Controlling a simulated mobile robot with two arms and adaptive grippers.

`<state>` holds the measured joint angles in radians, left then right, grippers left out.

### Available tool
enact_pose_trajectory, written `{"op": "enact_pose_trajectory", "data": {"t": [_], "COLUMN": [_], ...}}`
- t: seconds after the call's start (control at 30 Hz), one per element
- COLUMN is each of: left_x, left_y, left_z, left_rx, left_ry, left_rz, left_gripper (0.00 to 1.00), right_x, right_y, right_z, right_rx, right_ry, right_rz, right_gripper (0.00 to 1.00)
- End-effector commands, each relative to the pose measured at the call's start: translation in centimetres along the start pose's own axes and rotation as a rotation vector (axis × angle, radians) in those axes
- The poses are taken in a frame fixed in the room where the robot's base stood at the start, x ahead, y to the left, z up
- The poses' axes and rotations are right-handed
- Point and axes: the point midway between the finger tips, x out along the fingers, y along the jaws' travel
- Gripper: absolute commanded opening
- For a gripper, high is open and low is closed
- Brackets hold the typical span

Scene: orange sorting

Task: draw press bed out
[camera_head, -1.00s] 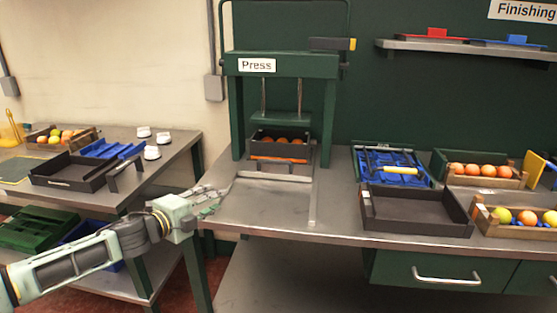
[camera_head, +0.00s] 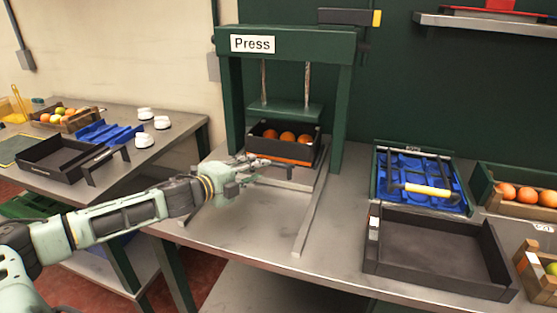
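The green press (camera_head: 342,100), labelled "Press", stands at the back of the bench. Its bed (camera_head: 308,178) lies between the posts, under the raised pressing plate (camera_head: 285,113). A dark tray (camera_head: 318,148) with an orange lower front edge and several oranges (camera_head: 287,137) sits on the bed. My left gripper (camera_head: 268,170) is at the bed's front, by its handle, with its fingers pointing right. The gripper covers most of the handle, so I cannot tell whether its fingers are closed on it. My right gripper is out of view.
Two grey rails (camera_head: 308,222) run forward from the press along the bench, which is clear in front. An empty black tray (camera_head: 435,245) and a blue moulded tray (camera_head: 404,168) lie to the right. A side table (camera_head: 170,150) stands at the left.

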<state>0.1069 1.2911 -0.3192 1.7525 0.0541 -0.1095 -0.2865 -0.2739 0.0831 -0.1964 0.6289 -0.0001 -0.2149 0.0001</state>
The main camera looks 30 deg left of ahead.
Motion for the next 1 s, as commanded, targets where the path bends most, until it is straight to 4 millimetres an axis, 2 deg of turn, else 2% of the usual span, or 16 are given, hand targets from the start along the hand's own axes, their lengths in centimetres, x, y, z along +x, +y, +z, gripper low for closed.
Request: {"op": "enact_pose_trajectory", "data": {"t": [0.13, 0.27, 0.37, 0.67, 0.83, 1.0], "left_x": [0.8, 1.9, 2.9, 6.2, 7.3, 7.6], "left_y": [-0.3, -0.4, -0.4, -0.2, -0.1, 0.1], "left_z": [0.1, 0.0, 0.0, 0.0, 0.0, -0.1], "left_rx": [-0.005, -0.003, -0.004, -0.003, -0.002, -0.001], "left_ry": [-0.002, -0.001, -0.001, -0.001, 0.000, 0.001], "left_rz": [-0.003, -0.004, -0.003, -0.001, -0.002, 0.001], "left_gripper": [0.31, 0.31, 0.31, 0.31, 0.31, 0.31], "right_x": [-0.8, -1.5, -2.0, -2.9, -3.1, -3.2], "right_y": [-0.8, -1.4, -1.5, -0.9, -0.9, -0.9], "right_z": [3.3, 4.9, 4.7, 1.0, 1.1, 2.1], "right_rx": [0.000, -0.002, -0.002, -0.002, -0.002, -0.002], "right_ry": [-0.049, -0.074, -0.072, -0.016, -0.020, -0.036], "right_rz": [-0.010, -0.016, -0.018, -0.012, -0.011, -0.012], "right_gripper": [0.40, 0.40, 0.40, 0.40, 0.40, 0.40]}}
